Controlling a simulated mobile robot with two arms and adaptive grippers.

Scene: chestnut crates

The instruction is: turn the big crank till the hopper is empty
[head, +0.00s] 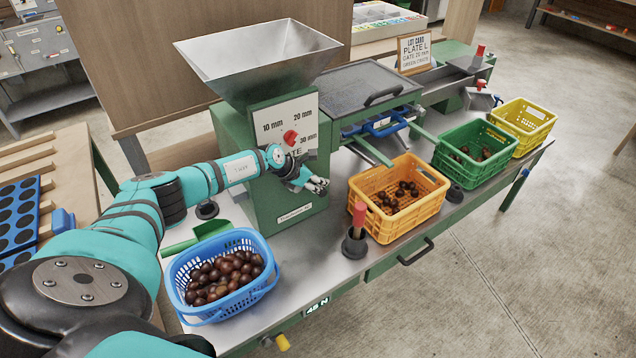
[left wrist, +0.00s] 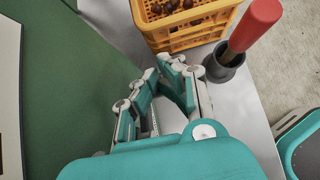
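The steel hopper (head: 262,62) sits on top of the green machine (head: 290,208); its visible inner walls are bare and its lower throat is hard to see. My left gripper (head: 320,186) is in front of the machine's lower face, with its fingers close together and nothing seen between them. In the left wrist view its fingers (left wrist: 160,75) point toward the orange crate. A red-handled piece (head: 357,220) stands in a dark cup at the table's front edge; it also shows in the left wrist view (left wrist: 250,30). I cannot make out a big crank for certain. My right gripper is out of view.
A blue basket (head: 178,290) full of chestnuts stands at the front left beside a green scoop (head: 190,243). Orange (head: 395,232), green (head: 470,178) and yellow (head: 545,118) crates line the table; chestnuts lie in the orange and green ones. A red knob (head: 290,137) is on the dial plate.

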